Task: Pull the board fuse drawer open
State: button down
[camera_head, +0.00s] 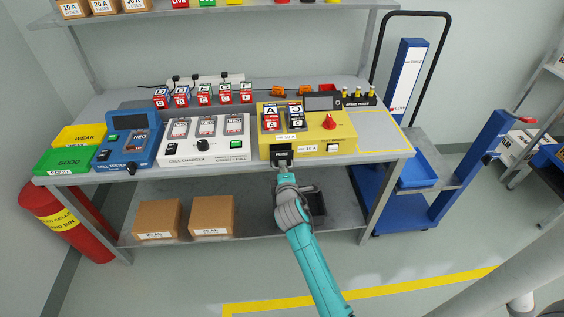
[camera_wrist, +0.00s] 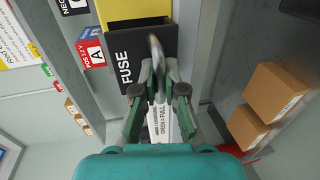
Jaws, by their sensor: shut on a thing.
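The yellow board (camera_head: 318,140) stands at the right of the bench and carries several cells, a red knob and a small screen. Its black fuse drawer (camera_head: 281,153) is at the front left of the board, and it also shows in the wrist view (camera_wrist: 125,72), with the word FUSE on its front. The drawer stands out from the yellow face, and its dark inside shows in the wrist view. My gripper (camera_head: 284,169) is in front of the drawer. In the wrist view my gripper (camera_wrist: 158,92) is shut on the drawer's grey handle (camera_wrist: 157,52).
A white cell charger (camera_head: 205,145) and a blue cell tester (camera_head: 126,147) stand left of the board. Cardboard boxes (camera_head: 212,214) and a dark bin (camera_head: 318,206) are on the lower shelf. A blue trolley (camera_head: 430,190) stands right of the bench. The floor in front is clear.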

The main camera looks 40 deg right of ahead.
jog(key=shift+f+v, duration=0.2)
jog(key=shift+v, duration=0.75)
jog(key=shift+f+v, duration=0.2)
jog(key=shift+v, duration=0.7)
jog(key=c, duration=1.2)
grip_release()
jog(key=v, duration=1.2)
jog(key=shift+a, duration=0.1)
